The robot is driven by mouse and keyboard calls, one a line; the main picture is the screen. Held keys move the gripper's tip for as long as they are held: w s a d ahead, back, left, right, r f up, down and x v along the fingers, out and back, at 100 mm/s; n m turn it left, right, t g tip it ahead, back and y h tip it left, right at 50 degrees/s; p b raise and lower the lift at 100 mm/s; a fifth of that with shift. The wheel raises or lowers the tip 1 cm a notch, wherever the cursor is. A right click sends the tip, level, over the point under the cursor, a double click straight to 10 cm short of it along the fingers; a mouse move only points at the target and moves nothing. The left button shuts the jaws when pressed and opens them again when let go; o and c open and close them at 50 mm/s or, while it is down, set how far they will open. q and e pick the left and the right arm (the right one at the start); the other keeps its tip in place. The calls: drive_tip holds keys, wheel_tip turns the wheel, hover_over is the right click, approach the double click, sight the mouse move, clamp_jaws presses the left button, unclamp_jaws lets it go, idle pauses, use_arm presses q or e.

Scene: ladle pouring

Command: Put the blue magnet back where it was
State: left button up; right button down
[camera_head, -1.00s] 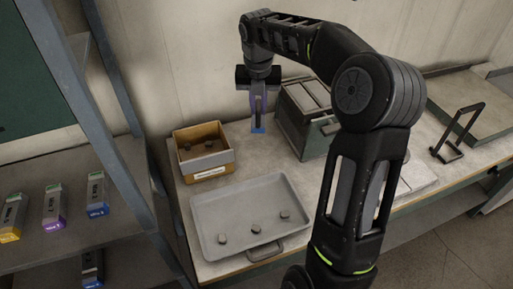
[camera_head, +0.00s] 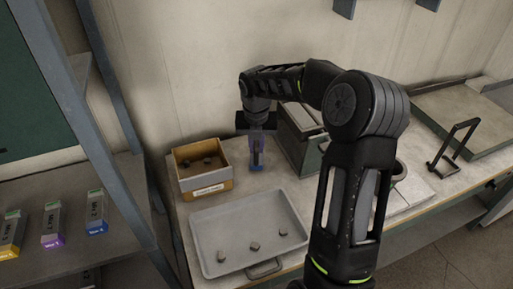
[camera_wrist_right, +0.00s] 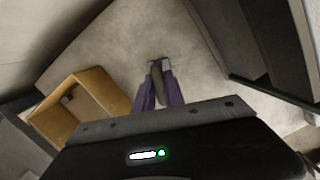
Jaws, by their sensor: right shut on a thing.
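In the head view my right gripper (camera_head: 257,160) points straight down over the bench, between an orange-brown box and a green case. It is shut on the blue magnet (camera_head: 257,168), whose blue lower end shows below the fingers. In the right wrist view the two purple-tinted fingers (camera_wrist_right: 158,88) have a dark grey bar between them, part of the magnet (camera_wrist_right: 157,80). The magnet is upright and close to the bench top; I cannot tell whether it touches. My left gripper is in neither view.
The orange-brown box (camera_head: 222,187) with dark lumps stands left of the gripper. A grey tray (camera_head: 215,222) with several lumps lies in front. The green case (camera_head: 313,150) is close on the right. Coloured labelled blocks (camera_head: 52,225) stand on the left shelf.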

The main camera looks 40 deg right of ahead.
drive_tip(key=shift+f, duration=0.7)
drive_tip(key=shift+f, duration=0.2)
drive_tip(key=c, duration=1.4)
unclamp_jaws()
drive_tip(key=shift+r, duration=0.15)
drive_tip(key=r, duration=0.4)
drive_tip(key=s+r, duration=0.1)
drive_tip(key=r, duration=0.3)
drive_tip(key=a+r+b, duration=0.1)
drive_tip(key=r, duration=0.3)
drive_tip(key=shift+s+a, duration=0.1)
drive_tip(key=shift+s, duration=0.05)
